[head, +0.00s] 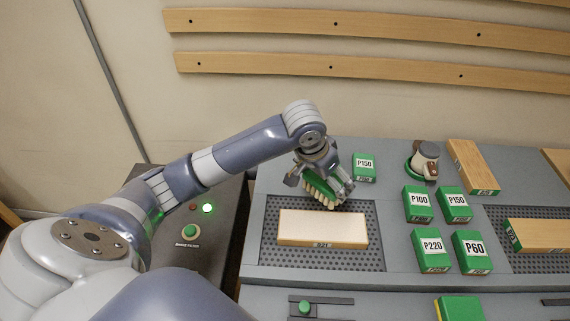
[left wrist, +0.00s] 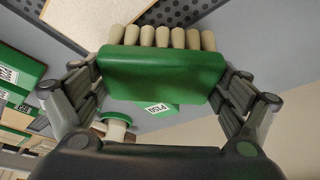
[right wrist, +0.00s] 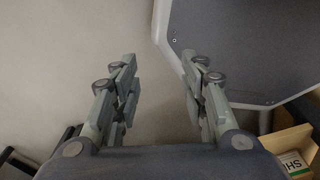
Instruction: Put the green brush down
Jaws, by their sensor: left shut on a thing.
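The green brush (head: 318,190) has a green back and a row of thick pale bristles. My left gripper (head: 325,185) is shut on it and holds it by the far right corner of the perforated panel, behind the wooden board. In the left wrist view the green brush (left wrist: 165,72) sits between both fingers, bristles toward the top of the picture. I cannot tell whether the bristles touch the bench. My right gripper (right wrist: 160,95) shows only in its own wrist view, open and empty, fingers wide apart, beside a grey panel edge.
A wooden board (head: 322,228) lies on the perforated panel (head: 270,255). A green P150 block (head: 364,168) stands behind the brush. Several more labelled blocks, such as P100 (head: 418,203), stand to the right. A sander-like tool (head: 424,162) stands at the back. Bare grey bench (head: 390,165) shows between them.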

